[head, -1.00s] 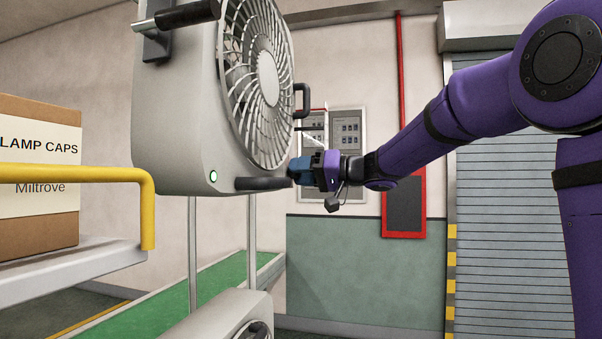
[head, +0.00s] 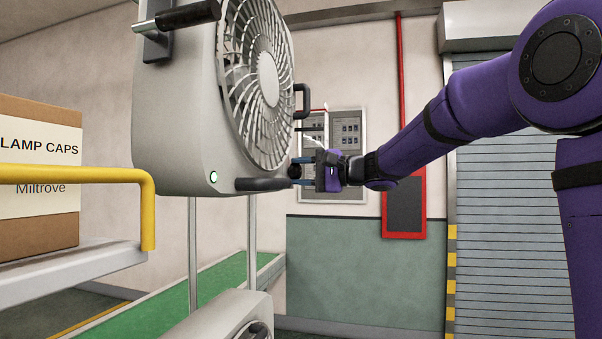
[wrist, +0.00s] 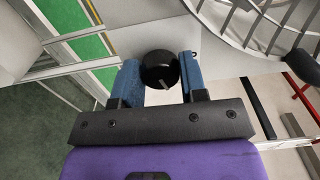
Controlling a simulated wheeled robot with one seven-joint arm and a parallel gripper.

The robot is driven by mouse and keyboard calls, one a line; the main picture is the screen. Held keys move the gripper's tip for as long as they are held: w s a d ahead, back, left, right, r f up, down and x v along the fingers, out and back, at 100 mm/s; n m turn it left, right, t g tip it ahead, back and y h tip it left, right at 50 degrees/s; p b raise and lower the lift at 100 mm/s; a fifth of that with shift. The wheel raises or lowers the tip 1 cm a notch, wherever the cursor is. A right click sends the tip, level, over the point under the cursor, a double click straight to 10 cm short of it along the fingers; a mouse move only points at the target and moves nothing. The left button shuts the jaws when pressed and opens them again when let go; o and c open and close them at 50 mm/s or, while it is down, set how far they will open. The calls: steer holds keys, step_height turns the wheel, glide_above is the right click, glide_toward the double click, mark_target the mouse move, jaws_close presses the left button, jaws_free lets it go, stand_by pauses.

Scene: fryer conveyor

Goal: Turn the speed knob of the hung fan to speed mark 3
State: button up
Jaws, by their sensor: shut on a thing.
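The hung fan (head: 175,110) is a pale grey box with a round slatted grille (head: 262,80) on its right-facing side. The speed knob (head: 295,171) is a small dark knob low on that side, beyond a dark handle. In the wrist view the black round knob (wrist: 160,70) sits between the two blue fingers, with a short pale line on its face pointing down and right. My gripper (head: 299,171) is shut on the knob, one finger above and one below in the head view. The speed marks cannot be made out.
Dark handles (head: 265,184) and (head: 303,101) stick out near the gripper. A green conveyor belt (head: 225,287) runs below the fan. A cardboard box (head: 40,235) sits on a cart with a yellow rail (head: 75,174) at left.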

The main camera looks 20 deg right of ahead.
steer(key=m, duration=0.4)
steer(key=shift+m, duration=0.3)
steer(key=m, duration=0.4)
steer(key=shift+m, duration=0.3)
steer(key=o, duration=0.9)
steer(key=shift+o, duration=0.2)
steer(key=v, duration=1)
steer(key=shift+s+d, duration=0.2)
steer(key=shift+d, duration=0.2)
steer(key=shift+a, duration=0.1)
